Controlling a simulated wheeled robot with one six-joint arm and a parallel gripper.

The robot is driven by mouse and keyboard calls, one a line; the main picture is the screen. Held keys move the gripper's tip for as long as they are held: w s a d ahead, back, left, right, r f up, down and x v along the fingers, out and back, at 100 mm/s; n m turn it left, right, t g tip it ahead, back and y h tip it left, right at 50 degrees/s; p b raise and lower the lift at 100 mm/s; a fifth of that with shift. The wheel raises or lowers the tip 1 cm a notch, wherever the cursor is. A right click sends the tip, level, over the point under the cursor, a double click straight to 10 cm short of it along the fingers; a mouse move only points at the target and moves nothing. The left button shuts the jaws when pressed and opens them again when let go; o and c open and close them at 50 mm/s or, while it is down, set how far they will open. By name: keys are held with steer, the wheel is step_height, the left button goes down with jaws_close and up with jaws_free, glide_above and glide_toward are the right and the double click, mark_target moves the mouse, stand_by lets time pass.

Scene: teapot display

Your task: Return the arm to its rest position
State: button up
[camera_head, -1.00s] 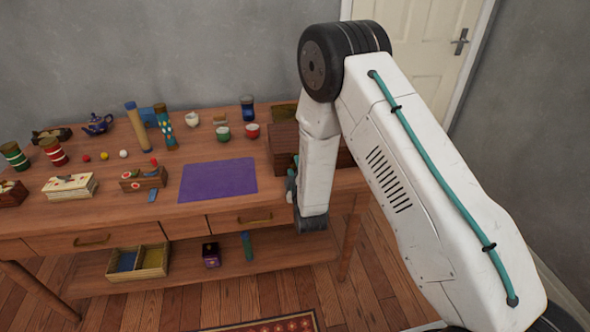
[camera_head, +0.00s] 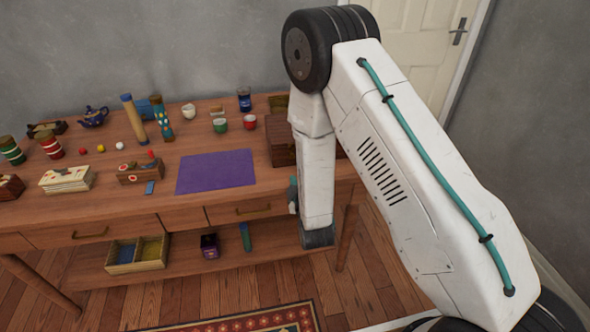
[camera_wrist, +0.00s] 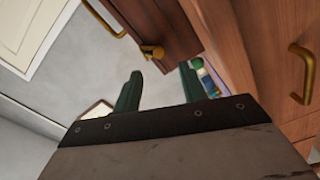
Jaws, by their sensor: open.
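My gripper (camera_wrist: 160,86) shows in the wrist view with its two green fingers apart and nothing between them. In the wrist view it is beside brown wooden panels with brass handles. In the head view my white arm bends at a black joint and its forearm hangs down in front of the table's right end. My gripper cannot be made out clearly there.
The wooden table (camera_head: 110,212) holds a purple mat (camera_head: 215,171), a blue teapot (camera_head: 93,117), cups, canisters and a dark wooden box (camera_head: 281,145) close behind my forearm. A divided tray (camera_head: 137,254) sits on the lower shelf.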

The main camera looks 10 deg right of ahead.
steer(key=s+d+r+m+g, duration=0.1)
steer(key=r+m+g, duration=0.15)
steer(key=r, duration=0.35)
steer(key=s+d+r+m+g+y, duration=0.1)
steer(key=d+r+m+g, duration=0.15)
steer(key=r, duration=0.25)
steer(key=s+r+m+g, duration=0.1)
steer(key=r+g, duration=0.2)
steer(key=r, duration=0.3)
steer(key=s+d+r+m+g, duration=0.2)
steer(key=s+d+r+g, duration=0.1)
steer(key=s, duration=0.8)
steer(key=s+d+r+m+g, duration=0.2)
steer(key=s+r, duration=0.3)
steer(key=s, duration=0.6)
steer(key=s+d+r+m+g+h, duration=0.1)
steer(key=s+d+r+m+g, duration=0.2)
steer(key=s, duration=0.9)
steer(key=shift+d+r+g, duration=0.3)
steer(key=shift+r+g, duration=0.1)
steer(key=shift+r, duration=0.2)
